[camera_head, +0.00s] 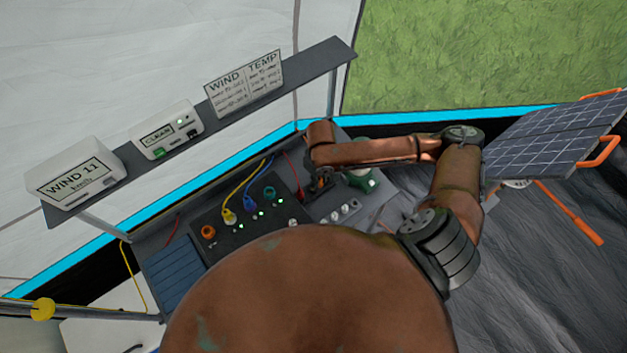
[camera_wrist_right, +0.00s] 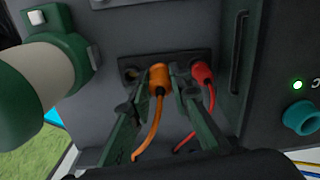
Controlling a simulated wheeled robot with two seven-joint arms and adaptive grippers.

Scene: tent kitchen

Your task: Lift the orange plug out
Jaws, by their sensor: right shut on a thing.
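The orange plug (camera_wrist_right: 159,76) is at a dark socket strip (camera_wrist_right: 181,60) on a grey panel, its orange cord hanging down. My right gripper (camera_wrist_right: 163,86) is shut on the plug, one finger on each side. I cannot tell how deep the plug sits. A red plug (camera_wrist_right: 202,73) with a red cord is just right of it, and a dark socket hole (camera_wrist_right: 131,74) is to its left. In the head view my right gripper (camera_head: 318,183) reaches the right part of the console; the orange plug is not distinguishable there. My left gripper is not in view.
A green and white cylindrical part (camera_wrist_right: 57,68) juts out left of the gripper. A dark handle (camera_wrist_right: 239,52) is on the right. Yellow (camera_head: 229,216) and blue (camera_head: 249,202) plugs stand on the console. A shelf (camera_head: 205,125) with display boxes hangs above.

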